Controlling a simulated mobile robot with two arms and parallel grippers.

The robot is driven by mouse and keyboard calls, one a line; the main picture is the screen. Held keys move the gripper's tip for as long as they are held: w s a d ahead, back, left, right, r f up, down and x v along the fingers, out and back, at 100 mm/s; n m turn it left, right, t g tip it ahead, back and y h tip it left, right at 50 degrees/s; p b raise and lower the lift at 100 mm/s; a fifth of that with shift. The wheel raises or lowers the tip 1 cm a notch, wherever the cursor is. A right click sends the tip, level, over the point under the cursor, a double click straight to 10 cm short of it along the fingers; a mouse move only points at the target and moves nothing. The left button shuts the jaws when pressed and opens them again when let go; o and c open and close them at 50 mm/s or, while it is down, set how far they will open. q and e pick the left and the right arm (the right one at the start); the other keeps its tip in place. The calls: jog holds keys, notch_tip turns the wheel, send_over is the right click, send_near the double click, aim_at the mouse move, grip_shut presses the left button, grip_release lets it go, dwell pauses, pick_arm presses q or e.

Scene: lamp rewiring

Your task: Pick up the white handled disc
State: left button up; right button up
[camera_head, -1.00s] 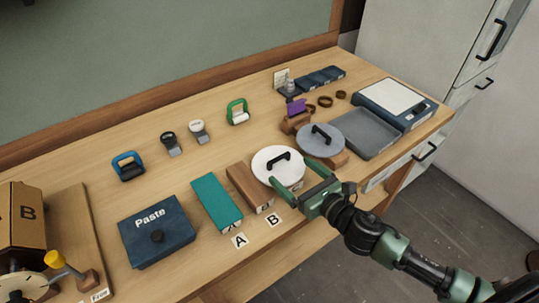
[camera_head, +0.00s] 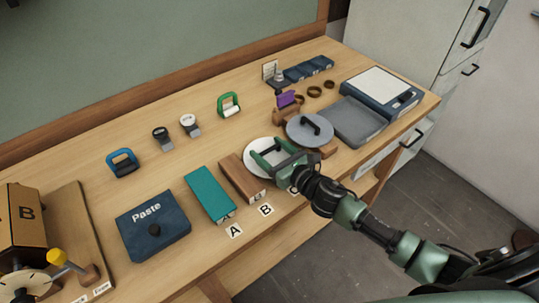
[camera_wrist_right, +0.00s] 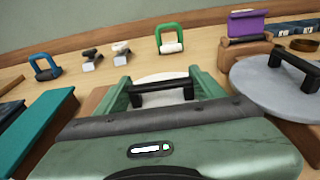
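The white disc (camera_head: 253,147) with a black bar handle lies near the front edge of the bench, right of the brown block. My right gripper (camera_head: 265,152) is over the disc and covers part of it. In the right wrist view the black handle (camera_wrist_right: 160,93) stands between the two green fingers (camera_wrist_right: 162,88), which are apart on either side of it. I cannot tell whether they touch it. The white disc surface (camera_wrist_right: 160,78) shows behind the handle. My left gripper is not in view.
A grey handled disc (camera_head: 310,130) sits close on the right, with a grey tray (camera_head: 355,122) beyond it. A brown block (camera_head: 241,177), a teal block (camera_head: 209,194) and a blue Paste box (camera_head: 153,225) are on the left. Bench behind the disc is fairly clear.

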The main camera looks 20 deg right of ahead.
jog(key=c, duration=0.8)
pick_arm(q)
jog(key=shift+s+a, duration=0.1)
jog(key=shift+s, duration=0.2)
pick_arm(e)
jog(key=shift+c, duration=0.2)
jog(key=shift+r, duration=0.15)
